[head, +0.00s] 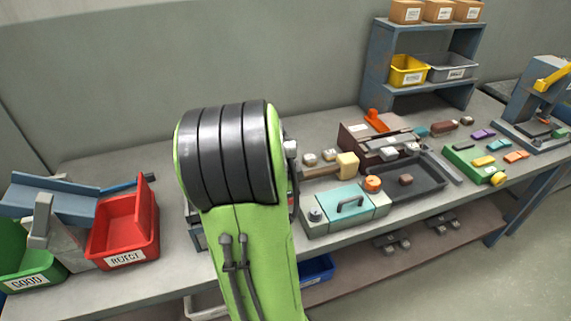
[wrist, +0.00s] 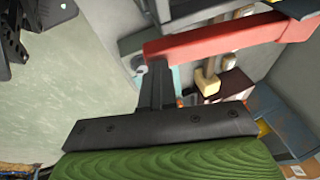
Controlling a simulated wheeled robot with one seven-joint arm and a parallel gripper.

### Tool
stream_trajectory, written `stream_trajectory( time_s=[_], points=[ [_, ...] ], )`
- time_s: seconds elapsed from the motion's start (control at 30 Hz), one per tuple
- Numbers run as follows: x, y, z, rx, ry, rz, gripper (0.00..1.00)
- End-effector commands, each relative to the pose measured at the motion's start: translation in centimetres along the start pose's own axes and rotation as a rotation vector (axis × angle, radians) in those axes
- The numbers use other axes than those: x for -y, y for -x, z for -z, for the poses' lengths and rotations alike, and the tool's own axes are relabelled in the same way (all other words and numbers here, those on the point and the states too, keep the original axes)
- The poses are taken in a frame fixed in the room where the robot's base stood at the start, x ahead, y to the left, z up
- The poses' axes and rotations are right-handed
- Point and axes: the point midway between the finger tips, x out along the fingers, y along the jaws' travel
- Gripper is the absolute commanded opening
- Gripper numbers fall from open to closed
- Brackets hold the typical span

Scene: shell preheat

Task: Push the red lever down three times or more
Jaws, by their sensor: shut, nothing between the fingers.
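The red lever (wrist: 225,38) shows in the wrist view as a long red bar crossing the upper part of the picture. My gripper (wrist: 156,68) is shut and empty, its dark fingers pointing up the picture to the lever's left end. The fingertips look very close to that end; I cannot tell whether they touch it. In the head view my green and black arm stands in the middle of the picture and hides my gripper. I cannot make out the lever there.
A red reject bin (head: 125,232) and a green good bin (head: 28,262) stand at the left of the bench. A teal-topped box (head: 345,203) and a dark tray (head: 428,177) stand right of my arm. A shelf (head: 428,42) stands behind.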

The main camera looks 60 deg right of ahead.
Motion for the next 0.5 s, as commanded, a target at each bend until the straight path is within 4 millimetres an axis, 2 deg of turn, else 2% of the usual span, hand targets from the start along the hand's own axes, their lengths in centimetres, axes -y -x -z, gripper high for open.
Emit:
stream_trajectory(
  time_s=[0.03, 0.27, 0.37, 0.5],
  points=[
    [-0.8, -0.4, -0.3, 0.006, 0.006, -0.029, 0.0],
    [-0.7, -0.1, -0.2, 0.006, 0.007, -0.03, 0.0],
    [0.0, 1.4, 0.5, 0.005, 0.006, -0.024, 0.0],
    [1.3, 4.7, 1.8, 0.003, 0.008, -0.005, 0.0]
  ],
)
